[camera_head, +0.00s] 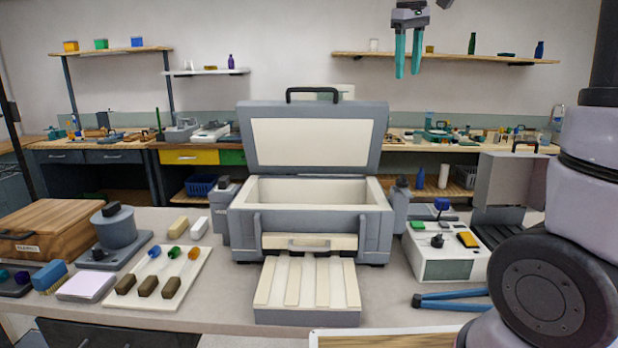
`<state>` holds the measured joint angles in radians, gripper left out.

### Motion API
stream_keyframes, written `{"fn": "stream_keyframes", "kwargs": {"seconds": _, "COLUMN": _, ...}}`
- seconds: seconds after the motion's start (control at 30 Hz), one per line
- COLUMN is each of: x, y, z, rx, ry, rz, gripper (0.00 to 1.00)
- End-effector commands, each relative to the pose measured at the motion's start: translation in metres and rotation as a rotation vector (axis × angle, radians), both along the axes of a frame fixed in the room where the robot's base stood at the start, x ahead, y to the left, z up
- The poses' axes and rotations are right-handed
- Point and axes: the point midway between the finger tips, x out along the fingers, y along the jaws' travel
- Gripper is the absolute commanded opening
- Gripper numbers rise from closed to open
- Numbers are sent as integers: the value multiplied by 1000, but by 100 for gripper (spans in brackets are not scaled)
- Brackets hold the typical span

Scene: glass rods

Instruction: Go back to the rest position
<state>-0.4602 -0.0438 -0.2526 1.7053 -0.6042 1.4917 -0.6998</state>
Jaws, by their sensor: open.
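My gripper (409,52) hangs high at the top of the view, right of the raised lid. Its two teal fingers point down, stand apart and hold nothing. It is well above the table and clear of everything on it. A grey box-shaped kiln (310,220) stands in the middle of the table with its lid (312,138) up and a cream interior. A grooved cream tray (308,285) sits in front of it.
A wooden box (48,230) and a grey round device (114,228) stand at the left. A white control box (444,258) and blue-handled tongs (450,298) lie at the right. My arm fills the right edge. The air around the gripper is free; a shelf (480,57) is behind.

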Motion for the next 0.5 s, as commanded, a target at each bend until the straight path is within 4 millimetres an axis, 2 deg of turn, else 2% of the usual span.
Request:
{"fn": "stream_keyframes", "kwargs": {"seconds": 0.03, "x": -24, "y": -11, "z": -1, "rx": 65, "ry": -26, "rz": -59, "gripper": 49}}
{"fn": "stream_keyframes", "kwargs": {"seconds": 0.1, "x": -53, "y": -18, "z": -7, "rx": 153, "ry": -62, "rz": -142, "gripper": 49}}
{"fn": "stream_keyframes", "kwargs": {"seconds": 0.3, "x": -132, "y": -25, "z": -32, "rx": 383, "ry": -170, "rz": -399, "gripper": 49}}
{"fn": "stream_keyframes", "kwargs": {"seconds": 0.4, "x": -164, "y": -23, "z": -49, "rx": 479, "ry": -220, "rz": -525, "gripper": 49}}
{"fn": "stream_keyframes", "kwargs": {"seconds": 0.5, "x": -188, "y": -21, "z": -66, "rx": 550, "ry": -262, "rz": -629, "gripper": 49}}
